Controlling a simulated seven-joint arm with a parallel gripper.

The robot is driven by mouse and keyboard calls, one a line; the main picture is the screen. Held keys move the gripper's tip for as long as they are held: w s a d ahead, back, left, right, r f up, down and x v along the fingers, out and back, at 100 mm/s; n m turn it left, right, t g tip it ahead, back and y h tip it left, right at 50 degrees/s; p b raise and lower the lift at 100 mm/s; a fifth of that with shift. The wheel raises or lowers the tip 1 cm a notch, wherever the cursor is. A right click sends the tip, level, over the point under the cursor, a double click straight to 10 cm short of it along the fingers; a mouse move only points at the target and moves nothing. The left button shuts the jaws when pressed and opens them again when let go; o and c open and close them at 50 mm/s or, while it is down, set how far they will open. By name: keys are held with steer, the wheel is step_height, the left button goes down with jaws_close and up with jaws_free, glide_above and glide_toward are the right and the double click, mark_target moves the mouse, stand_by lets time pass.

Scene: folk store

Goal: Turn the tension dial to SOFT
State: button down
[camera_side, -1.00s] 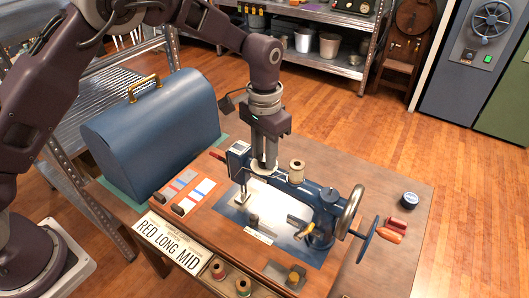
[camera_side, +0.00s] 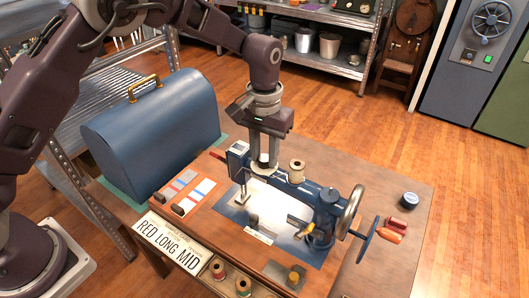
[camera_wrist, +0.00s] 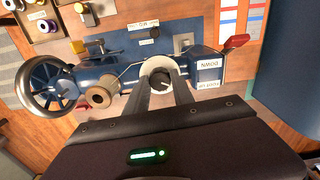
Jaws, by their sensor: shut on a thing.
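The tension dial (camera_wrist: 157,70), a dark knob on a round white plate, sits on top of the blue sewing machine (camera_wrist: 120,77) near its head. My gripper (camera_wrist: 160,84) points down with its two fingers closed on the dial's sides. In the side view my gripper (camera_side: 263,157) stands upright over the machine (camera_side: 322,200), and its fingers partly hide the dial. I cannot read marks on the white plate, so the dial's setting is unclear.
A thread spool (camera_side: 297,171) stands close right of my gripper. A handwheel (camera_side: 350,213) is at the machine's right end. A black knob (camera_side: 253,219) rises from the base. A blue cover (camera_side: 155,135) stands left; a card (camera_side: 172,241) reads RED LONG MID.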

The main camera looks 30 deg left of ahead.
mark_target(264, 158)
steer(key=c, duration=1.1)
jaws_free()
steer(key=shift+r, duration=0.1)
step_height(264, 158, up, 7)
steer(key=shift+r, duration=0.15)
steer(key=s+a+r+t+h, duration=0.1)
steer(key=s+a+r, duration=0.3)
steer(key=s+r, duration=0.3)
steer(key=s+a+r+t, duration=0.2)
steer(key=s+a+r, duration=0.2)
steer(key=s+r, duration=0.25)
steer(key=s+a+f+t, duration=0.1)
steer(key=s+a, duration=0.1)
steer(key=s, duration=0.6)
steer(key=s+a+f+m+t+y, duration=0.1)
steer(key=s+a, duration=0.1)
steer(key=s, duration=0.7)
steer(key=shift+a+f+t, duration=0.15)
steer(key=shift+a+t, duration=0.15)
